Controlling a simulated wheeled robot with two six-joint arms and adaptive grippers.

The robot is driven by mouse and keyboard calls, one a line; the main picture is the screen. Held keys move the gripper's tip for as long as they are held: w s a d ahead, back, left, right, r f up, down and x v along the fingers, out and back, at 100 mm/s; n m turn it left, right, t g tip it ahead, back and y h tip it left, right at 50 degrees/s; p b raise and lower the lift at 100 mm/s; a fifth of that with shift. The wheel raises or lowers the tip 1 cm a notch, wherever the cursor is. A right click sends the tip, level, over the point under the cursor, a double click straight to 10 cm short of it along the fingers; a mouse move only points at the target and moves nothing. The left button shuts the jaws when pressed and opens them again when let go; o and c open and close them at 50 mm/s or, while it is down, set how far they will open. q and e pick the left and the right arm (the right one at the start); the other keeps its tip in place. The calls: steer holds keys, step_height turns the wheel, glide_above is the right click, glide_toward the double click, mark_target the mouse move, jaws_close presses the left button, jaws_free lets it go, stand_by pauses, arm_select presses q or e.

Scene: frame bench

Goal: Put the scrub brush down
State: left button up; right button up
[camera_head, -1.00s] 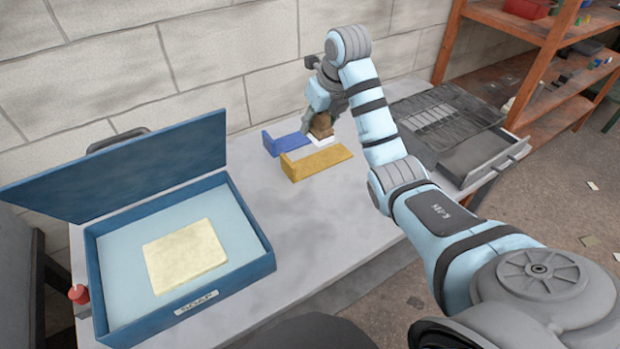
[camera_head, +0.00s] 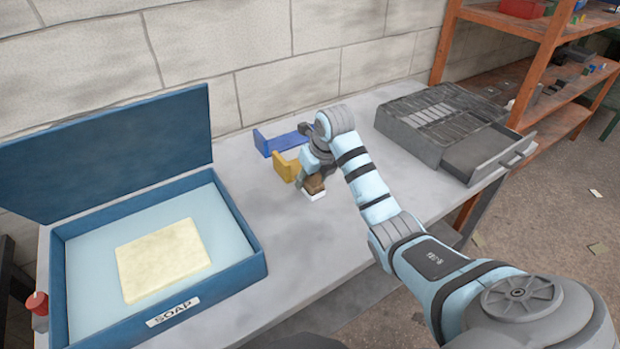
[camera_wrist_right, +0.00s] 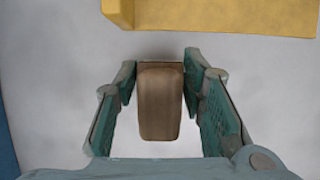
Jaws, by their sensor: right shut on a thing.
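The scrub brush (camera_head: 315,187) has a brown wooden block and a white underside. My right gripper (camera_head: 312,175) is shut on it, in front of the yellow holder on the bench. In the right wrist view the brush's brown block (camera_wrist_right: 160,100) sits between the two green finger pads of the right gripper (camera_wrist_right: 160,88). The white underside is low over the grey bench top (camera_head: 290,235); I cannot tell whether it touches. My left gripper is not in view.
A yellow bracket (camera_head: 285,167) and a blue one (camera_head: 284,143) stand behind the brush. An open blue box (camera_head: 250,262) labelled SOAP, holding a pale slab (camera_head: 162,258), is at left. A grey rack with a drawer (camera_head: 410,125) is at right. The bench front is clear.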

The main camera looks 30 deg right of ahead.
steer(key=shift+f, duration=0.1)
steer(key=o, duration=1)
steer(key=shift+s, duration=0.1)
